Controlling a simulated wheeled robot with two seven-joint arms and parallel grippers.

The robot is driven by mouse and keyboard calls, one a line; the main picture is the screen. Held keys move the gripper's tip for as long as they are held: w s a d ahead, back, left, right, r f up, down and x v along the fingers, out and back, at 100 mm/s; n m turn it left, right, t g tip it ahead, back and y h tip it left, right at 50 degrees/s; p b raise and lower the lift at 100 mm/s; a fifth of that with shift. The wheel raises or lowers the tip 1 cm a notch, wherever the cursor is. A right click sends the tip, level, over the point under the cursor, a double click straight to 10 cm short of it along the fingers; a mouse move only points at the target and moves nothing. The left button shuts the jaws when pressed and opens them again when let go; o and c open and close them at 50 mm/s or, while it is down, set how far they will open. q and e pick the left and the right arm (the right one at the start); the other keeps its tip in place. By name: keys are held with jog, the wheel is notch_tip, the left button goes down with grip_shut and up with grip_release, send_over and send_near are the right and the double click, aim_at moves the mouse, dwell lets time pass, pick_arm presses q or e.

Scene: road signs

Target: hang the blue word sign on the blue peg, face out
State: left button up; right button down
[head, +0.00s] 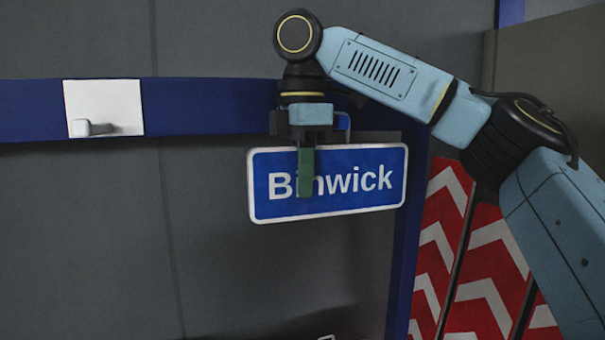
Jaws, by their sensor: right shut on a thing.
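My right gripper (306,172) is shut on the blue word sign (350,185), with a green finger in front of its face. The sign is a blue rectangle with a white border and white letters reading "Binwick", partly covered by the finger. Its face is toward me and it tilts slightly, right side higher. A small bright blue piece (343,122) shows just right of the gripper body, above the sign; I cannot tell whether it is the blue peg. My left gripper is out of view.
A dark blue rail (205,105) crosses the grey wall. A white plate with a pale grey peg (92,128) is on it at left, empty. Red and white chevron panels (485,270) stand at lower right, behind my right arm. Space between the plate and the sign is clear.

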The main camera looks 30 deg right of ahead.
jog(key=shift+f, duration=0.2)
jog(key=c, duration=1.3)
grip_release()
jog(key=shift+r, duration=0.35)
notch_tip(320, 180, up, 8)
jog(key=shift+f+p, duration=0.1)
jog(key=shift+p, duration=0.2)
jog(key=shift+r, duration=2.45)
